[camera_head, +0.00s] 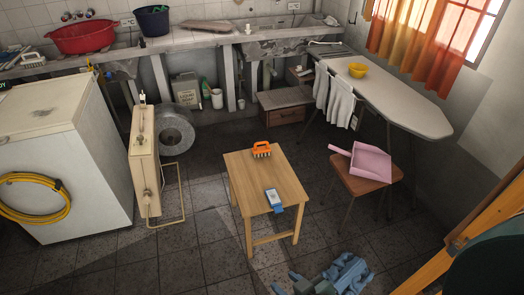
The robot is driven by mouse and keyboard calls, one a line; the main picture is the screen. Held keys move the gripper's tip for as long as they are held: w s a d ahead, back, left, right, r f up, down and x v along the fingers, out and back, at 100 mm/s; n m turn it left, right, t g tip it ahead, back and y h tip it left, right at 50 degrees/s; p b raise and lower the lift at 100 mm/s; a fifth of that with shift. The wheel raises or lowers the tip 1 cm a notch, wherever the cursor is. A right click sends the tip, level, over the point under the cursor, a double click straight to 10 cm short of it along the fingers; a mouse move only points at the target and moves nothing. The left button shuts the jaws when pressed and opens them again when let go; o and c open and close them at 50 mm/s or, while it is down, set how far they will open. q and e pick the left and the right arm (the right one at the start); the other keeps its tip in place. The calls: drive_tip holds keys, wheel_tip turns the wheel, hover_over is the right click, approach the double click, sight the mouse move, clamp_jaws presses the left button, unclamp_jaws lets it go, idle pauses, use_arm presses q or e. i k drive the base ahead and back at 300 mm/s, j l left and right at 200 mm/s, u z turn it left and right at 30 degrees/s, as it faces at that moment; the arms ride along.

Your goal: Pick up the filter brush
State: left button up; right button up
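An orange brush (262,147) with a looped handle and dark bristles lies near the far edge of the small wooden table (244,178). A blue-and-white item (273,197) lies near the table's front edge; its kind is too small to tell. I cannot tell for sure which is the filter brush. My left gripper is not seen.
A brown stool (362,182) with a pink dustpan (371,160) stands right of the table. An ironing board (400,105) is behind it. A beige heater (144,165) and white washing machine (62,150) stand left.

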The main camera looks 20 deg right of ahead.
sight(260, 150)
drive_tip(key=i+j+z, duration=0.35)
drive_tip(key=i+j, duration=0.15)
drive_tip(key=i+j+z, duration=0.65)
drive_tip(key=i+j, duration=0.95)
drive_tip(key=j, duration=0.1)
